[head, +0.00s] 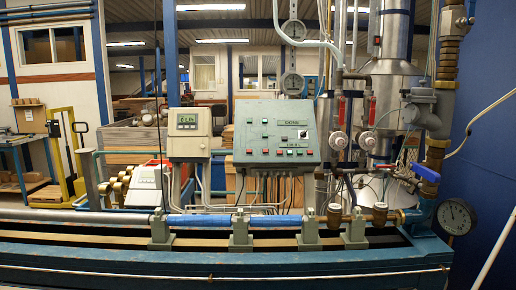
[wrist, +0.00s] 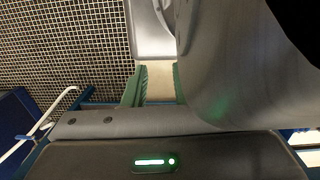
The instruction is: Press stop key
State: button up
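A sloped grey-green control panel (head: 274,138) stands near the middle of the head view, above the pipe bench. The labels are too small to read, so I cannot tell which is the stop key. My gripper is out of the head view. In the wrist view my gripper (wrist: 160,84) shows two green ribbed fingers with an empty gap between them. The right finger is mostly hidden by a grey rounded part.
A meter box (head: 188,134) with a lit display stands left of the panel. A horizontal pipe (head: 100,216) with clamps runs in front below. A pressure gauge (head: 456,216) is at the right.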

jog(key=shift+w, duration=0.1)
grip_shut()
dwell(1.3)
